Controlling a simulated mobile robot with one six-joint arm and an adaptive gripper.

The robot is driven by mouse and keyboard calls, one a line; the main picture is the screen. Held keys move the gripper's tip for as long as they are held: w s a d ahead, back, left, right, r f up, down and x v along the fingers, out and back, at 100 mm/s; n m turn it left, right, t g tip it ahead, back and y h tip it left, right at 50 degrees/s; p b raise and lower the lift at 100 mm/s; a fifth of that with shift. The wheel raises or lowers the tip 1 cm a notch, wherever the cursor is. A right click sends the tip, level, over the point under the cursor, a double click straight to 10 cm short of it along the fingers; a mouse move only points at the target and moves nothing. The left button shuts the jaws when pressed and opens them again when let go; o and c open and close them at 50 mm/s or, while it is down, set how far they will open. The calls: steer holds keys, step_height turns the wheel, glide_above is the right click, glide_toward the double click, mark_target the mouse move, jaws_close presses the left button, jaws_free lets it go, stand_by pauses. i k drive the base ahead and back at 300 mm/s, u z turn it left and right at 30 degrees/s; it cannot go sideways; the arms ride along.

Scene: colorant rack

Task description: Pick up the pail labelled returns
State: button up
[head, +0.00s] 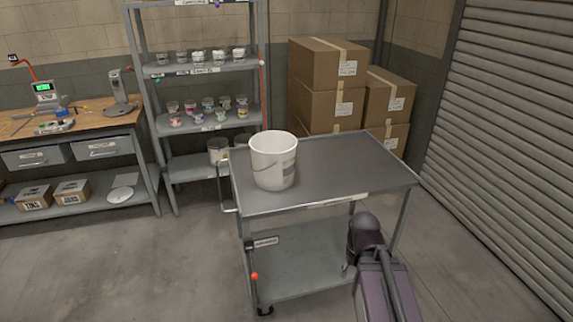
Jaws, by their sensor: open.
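A white pail (272,162) stands upright on the top of a grey cart (345,165), near its left end. A greyish label patch shows on the right side of the pail, but its writing is too small to read. The pail's wire handle hangs down against its front. Part of my arm shows at the lower right, in front of the cart and well apart from the pail. I cannot make out my gripper in this view.
A grey rack (163,125) with several small tubs and another pail (217,150) low down stands behind the cart. Cardboard boxes (325,65) are stacked at the back. A workbench (90,118) is at left, a roller shutter (505,130) at right. The rest of the cart top is clear.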

mark_target(274, 161)
steer(key=u, duration=0.15)
steer(key=i, duration=0.95)
steer(key=z, duration=0.1)
